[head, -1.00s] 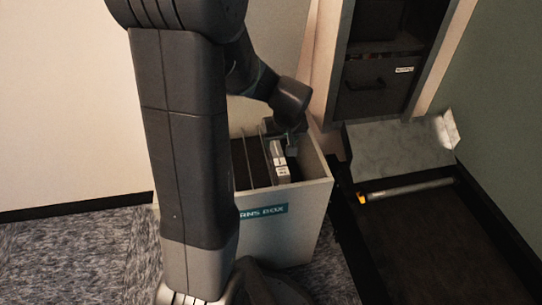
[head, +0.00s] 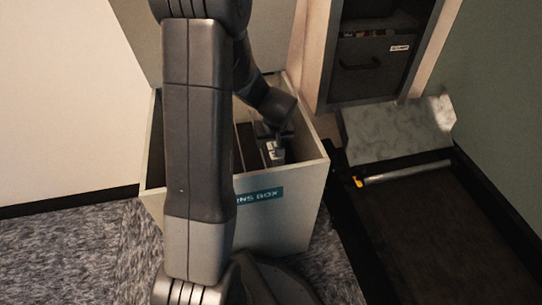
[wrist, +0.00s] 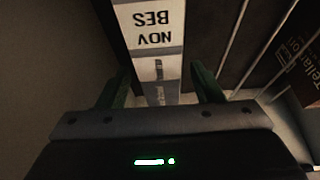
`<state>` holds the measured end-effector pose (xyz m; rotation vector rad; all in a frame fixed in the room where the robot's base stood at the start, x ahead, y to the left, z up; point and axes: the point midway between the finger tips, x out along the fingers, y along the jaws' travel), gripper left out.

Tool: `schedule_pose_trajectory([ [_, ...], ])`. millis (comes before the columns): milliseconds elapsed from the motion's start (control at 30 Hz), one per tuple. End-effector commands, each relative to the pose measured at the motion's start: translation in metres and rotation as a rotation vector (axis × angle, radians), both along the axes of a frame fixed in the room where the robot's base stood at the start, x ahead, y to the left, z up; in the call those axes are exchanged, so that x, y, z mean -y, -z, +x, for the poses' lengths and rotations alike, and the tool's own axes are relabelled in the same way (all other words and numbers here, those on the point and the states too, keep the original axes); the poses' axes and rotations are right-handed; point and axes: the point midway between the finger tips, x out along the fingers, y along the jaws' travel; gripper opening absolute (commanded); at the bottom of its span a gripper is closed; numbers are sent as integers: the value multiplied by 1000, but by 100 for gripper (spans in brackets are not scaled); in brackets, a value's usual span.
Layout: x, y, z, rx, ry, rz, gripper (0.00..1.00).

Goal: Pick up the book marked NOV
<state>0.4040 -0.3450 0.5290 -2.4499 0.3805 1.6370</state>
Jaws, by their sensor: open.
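My gripper (wrist: 161,75) is open. Its two green fingers are on either side of the spine, with small gaps visible. In the head view my gripper (head: 281,142) is down inside the box's right part, its fingers mostly hidden.
The grey box (head: 298,215) with a teal label has walls close around my gripper. Thin dividers (wrist: 262,45) and a dark book (wrist: 299,68) are to the right in the wrist view. A cabinet (head: 372,75) and a dark conveyor (head: 440,225) stand right of the box.

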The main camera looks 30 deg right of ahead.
Motion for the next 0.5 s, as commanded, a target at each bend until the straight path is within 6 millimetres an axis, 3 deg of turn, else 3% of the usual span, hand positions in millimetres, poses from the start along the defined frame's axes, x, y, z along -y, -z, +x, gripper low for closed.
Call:
schedule_pose_trajectory([
  [100,1,16,6,-1,0,1,60],
  [333,2,15,7,0,0,1,60],
  [500,2,15,7,0,0,0,27],
])
